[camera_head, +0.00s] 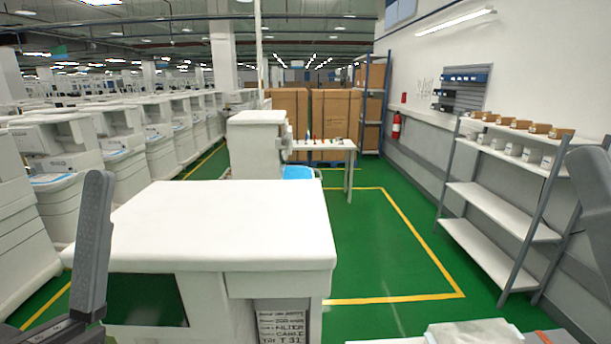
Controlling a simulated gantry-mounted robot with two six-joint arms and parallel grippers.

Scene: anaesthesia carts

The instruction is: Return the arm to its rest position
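At the left edge, a dark grey, finger-like part of my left arm, apparently one finger of my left gripper (92,245), points upward. Its base is at the bottom left corner. No second finger shows, and nothing is seen held. At the right edge, a similar grey rounded part, apparently of my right gripper (592,195), is cut off by the frame. Its opening is out of view.
A shelf rack (500,200) with small boxes and white containers stands at the right wall. A second white cart (257,140) and a small table (325,145) are behind. Rows of white machines fill the left. Green floor (390,240) with yellow lines is clear at centre right.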

